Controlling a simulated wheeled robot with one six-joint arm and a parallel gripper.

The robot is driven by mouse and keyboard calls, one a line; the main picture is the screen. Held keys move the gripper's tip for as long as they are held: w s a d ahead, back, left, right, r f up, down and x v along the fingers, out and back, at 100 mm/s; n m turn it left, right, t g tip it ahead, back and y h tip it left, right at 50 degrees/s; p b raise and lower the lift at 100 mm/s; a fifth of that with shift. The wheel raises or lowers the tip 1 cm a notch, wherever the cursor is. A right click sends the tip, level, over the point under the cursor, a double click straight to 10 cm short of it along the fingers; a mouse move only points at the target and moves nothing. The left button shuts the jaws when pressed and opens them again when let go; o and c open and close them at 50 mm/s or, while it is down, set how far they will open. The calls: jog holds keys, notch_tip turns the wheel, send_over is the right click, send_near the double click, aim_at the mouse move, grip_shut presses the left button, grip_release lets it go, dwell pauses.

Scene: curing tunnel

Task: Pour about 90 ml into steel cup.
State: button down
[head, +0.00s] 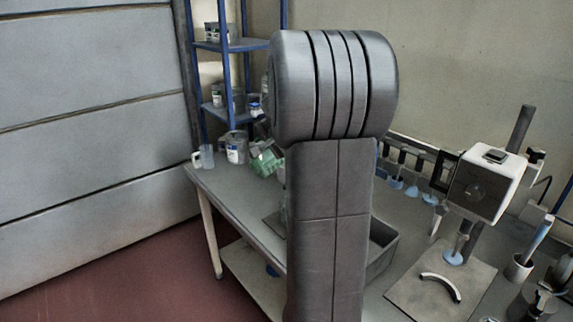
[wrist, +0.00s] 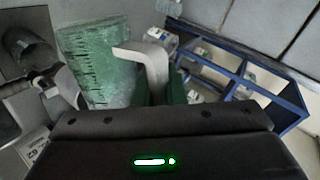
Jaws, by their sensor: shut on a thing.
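A green see-through measuring jug (wrist: 92,62) with dark graduation marks is held by its pale handle (wrist: 150,62) in my gripper (wrist: 160,92). In the head view the green jug (head: 265,160) looks tilted above the far left part of the bench, partly behind my arm. My gripper is shut on the handle. A grey metal cup (wrist: 28,48), likely the steel cup, shows at the left of the wrist view, beside the jug, with its dark opening visible. I cannot make out the liquid level in either. My arm hides the middle of the bench in the head view.
A white tin (head: 236,150) and a pale jug (head: 203,157) stand at the bench's far left end. Blue shelving (head: 226,45) rises behind them. A grey bin (head: 380,250) and a white instrument on a stand (head: 487,185) are right of my arm.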

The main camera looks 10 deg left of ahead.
jog(key=shift+w+d+r+m+g+p, duration=0.4)
jog(key=shift+w+d+r+p, duration=0.1)
jog(key=shift+w, duration=0.2)
dwell(1.6)
jog(key=shift+f, duration=0.15)
